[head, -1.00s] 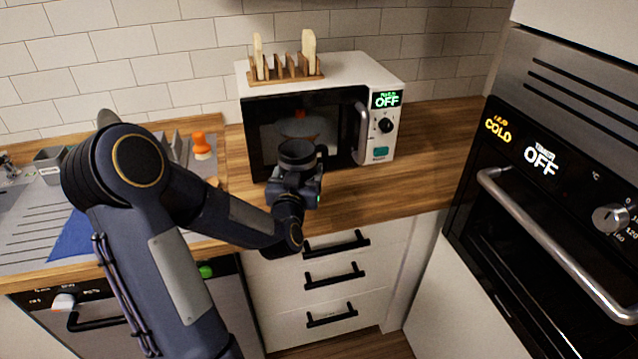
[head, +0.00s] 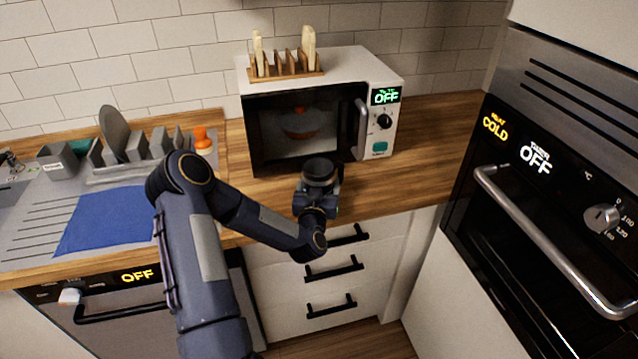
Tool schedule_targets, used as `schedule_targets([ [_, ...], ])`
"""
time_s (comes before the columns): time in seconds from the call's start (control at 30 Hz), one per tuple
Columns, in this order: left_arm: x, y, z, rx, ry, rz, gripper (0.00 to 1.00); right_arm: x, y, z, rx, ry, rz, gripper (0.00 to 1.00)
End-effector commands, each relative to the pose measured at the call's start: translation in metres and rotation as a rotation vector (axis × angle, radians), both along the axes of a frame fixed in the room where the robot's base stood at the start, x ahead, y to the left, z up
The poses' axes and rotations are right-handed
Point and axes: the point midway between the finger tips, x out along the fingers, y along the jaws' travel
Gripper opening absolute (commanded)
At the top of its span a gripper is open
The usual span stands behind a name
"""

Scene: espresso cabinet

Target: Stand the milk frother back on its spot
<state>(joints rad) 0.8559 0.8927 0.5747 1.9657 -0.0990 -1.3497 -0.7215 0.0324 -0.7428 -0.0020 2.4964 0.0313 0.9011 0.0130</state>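The milk frother (head: 318,171) is a small dark round jug with a dark handle at its right side. My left gripper (head: 315,196) is at the frother from the near side and appears shut on it; the fingertips are mostly hidden by the jug and wrist. The frother looks roughly upright, in front of the microwave and over the front part of the wooden counter (head: 405,170). I cannot tell whether its base touches the counter. My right gripper is not in view.
The microwave (head: 252,135) stands behind, with a toast rack (head: 285,72) on top. At left are a dish rack (head: 120,172), an orange-topped item (head: 202,140) and a blue cloth (head: 105,222). The oven (head: 530,225) stands at right. Counter right of the frother is clear.

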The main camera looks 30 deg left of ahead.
Motion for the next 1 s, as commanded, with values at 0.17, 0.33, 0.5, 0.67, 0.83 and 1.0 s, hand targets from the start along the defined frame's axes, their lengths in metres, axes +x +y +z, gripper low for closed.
schedule_targets([
  [0.17, 0.000, 0.000, 0.001, 0.002, -0.004, -0.001, 0.39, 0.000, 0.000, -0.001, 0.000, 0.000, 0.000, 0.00],
  [0.33, 0.000, 0.000, -0.002, -0.001, 0.000, -0.002, 0.84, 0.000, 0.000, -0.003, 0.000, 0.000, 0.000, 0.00],
  [0.5, 0.000, 0.000, -0.002, -0.001, 0.000, -0.001, 0.97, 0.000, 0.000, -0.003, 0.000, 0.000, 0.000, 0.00],
  [0.67, 0.000, 0.000, -0.002, 0.000, 0.000, -0.001, 0.97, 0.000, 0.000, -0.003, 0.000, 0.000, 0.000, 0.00],
  [0.83, -0.005, -0.003, -0.001, 0.000, 0.001, -0.002, 0.97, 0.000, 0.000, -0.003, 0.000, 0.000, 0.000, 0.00],
  [1.0, -0.032, -0.018, -0.003, 0.001, 0.002, -0.004, 0.97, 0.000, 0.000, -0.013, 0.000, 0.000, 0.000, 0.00],
])
